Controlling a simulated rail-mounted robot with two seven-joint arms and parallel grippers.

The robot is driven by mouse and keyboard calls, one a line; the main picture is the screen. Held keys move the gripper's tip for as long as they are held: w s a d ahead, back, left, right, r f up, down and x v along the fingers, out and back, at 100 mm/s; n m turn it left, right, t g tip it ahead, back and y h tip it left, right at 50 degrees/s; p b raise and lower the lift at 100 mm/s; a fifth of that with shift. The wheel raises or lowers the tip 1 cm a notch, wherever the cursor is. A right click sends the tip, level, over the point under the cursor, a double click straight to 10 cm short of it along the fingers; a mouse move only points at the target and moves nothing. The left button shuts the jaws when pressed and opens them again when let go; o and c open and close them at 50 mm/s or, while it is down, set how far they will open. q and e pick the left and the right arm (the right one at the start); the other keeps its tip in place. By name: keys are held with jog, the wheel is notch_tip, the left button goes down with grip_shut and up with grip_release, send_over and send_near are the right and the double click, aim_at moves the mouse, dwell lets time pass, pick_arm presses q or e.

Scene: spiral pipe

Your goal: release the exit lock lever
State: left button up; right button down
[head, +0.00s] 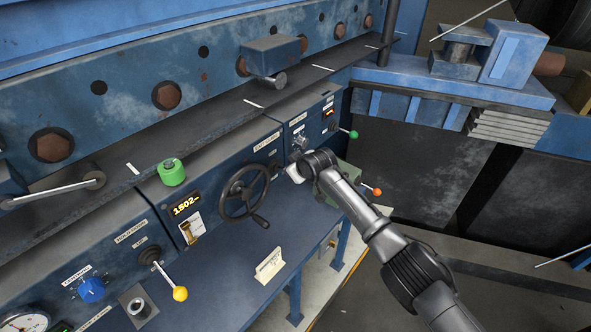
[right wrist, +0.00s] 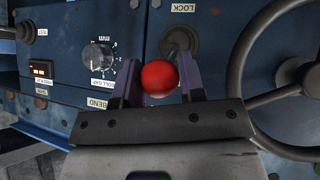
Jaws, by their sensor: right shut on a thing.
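The exit lock lever shows in the right wrist view as a red ball knob (right wrist: 159,77) on a short stem from a dark round boss, below a label ending in LOCK (right wrist: 183,7). My right gripper (right wrist: 158,90) is shut on this red knob, with one finger on each side of it. In the head view my right gripper (head: 294,172) is at the blue panel just right of the handwheel, and it hides the lever there. My left gripper is not in view.
The black handwheel (head: 245,192) stands close left of my right gripper. A roll gap dial (right wrist: 98,56) is on the panel beside it. Levers with green (head: 353,134) and orange (head: 377,192) knobs stick out at the panel's right end. A green cap (head: 171,173) sits on the ledge.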

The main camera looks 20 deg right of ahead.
jog(key=shift+w+a+r, duration=0.1)
jog(key=shift+r, duration=0.15)
jog(key=c, duration=1.1)
grip_release()
jog(key=shift+o, duration=0.7)
jog(key=shift+w, duration=0.1)
jog(key=shift+o, duration=1.1)
jog(key=shift+f, duration=0.15)
jog(key=shift+v, duration=0.85)
jog(key=b+v, duration=0.2)
jog(key=v, duration=1)
